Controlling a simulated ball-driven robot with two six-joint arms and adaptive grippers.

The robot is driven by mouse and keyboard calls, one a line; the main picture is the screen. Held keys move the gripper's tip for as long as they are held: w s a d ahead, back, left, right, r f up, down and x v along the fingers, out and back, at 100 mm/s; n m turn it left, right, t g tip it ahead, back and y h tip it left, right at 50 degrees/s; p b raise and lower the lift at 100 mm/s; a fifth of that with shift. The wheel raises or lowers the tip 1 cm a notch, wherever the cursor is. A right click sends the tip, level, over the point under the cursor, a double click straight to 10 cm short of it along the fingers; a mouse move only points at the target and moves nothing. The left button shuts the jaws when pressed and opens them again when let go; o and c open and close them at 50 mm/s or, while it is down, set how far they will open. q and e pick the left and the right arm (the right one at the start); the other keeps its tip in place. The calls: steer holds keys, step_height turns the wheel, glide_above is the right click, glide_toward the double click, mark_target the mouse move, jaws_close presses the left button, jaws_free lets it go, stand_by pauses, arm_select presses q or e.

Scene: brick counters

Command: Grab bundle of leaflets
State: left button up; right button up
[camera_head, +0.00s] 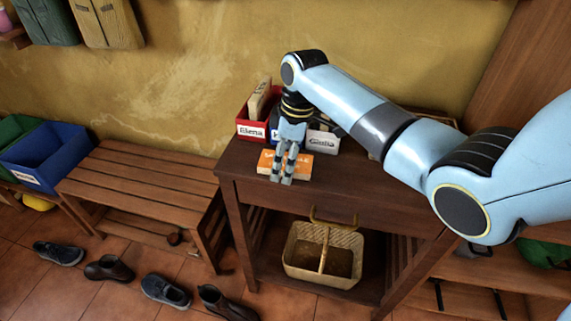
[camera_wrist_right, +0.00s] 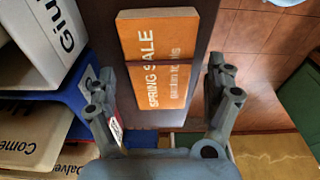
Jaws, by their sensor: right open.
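The bundle of leaflets is an orange stack marked "SPRING SALE" (camera_head: 303,165), lying flat on the dark wooden side table (camera_head: 235,166). In the right wrist view the bundle (camera_wrist_right: 160,62) has a dark band across its middle and lies between and beyond the fingers. My right gripper (camera_head: 282,180) points down over the bundle and hides part of it in the head view. In the wrist view its two fingers (camera_wrist_right: 160,90) are spread apart with nothing held. I cannot tell how high it is above the bundle. My left gripper is not in view.
Behind the bundle stand a red bin labelled "Elena" (camera_head: 252,130) and a white bin labelled "Giulia" (camera_head: 322,140), with a blue one between. A wicker basket (camera_head: 300,258) sits on the lower shelf. A slatted bench (camera_head: 140,182) and several shoes are at left.

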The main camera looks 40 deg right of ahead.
steer(key=shift+c, duration=0.4)
steer(key=c, duration=1.1)
